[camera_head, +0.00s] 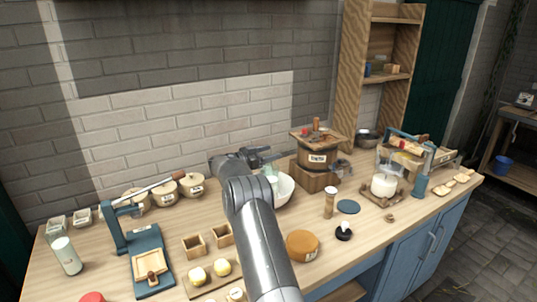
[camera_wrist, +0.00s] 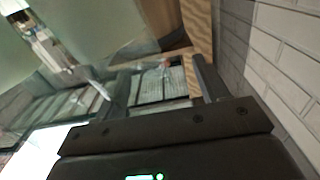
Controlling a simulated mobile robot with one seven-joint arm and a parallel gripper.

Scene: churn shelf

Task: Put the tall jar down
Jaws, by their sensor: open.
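My gripper (camera_head: 268,155) is at the end of my arm, above the back of the bench, left of the wooden churn (camera_head: 318,160). In the wrist view its two fingers (camera_wrist: 163,85) stand apart, with clear glass-like surfaces at and beyond them; I cannot tell what these belong to. A small pale glass-like piece (camera_head: 270,171) shows just below the gripper, by the white bowl (camera_head: 284,188), partly hidden by my arm. A tall clear jar with pale contents (camera_head: 67,256) stands upright at the bench's left end. I cannot tell which one is the task's jar.
Lidded pots (camera_head: 191,185) and a blue press (camera_head: 148,250) are at left. A wooden shelf (camera_head: 352,75) rises behind.

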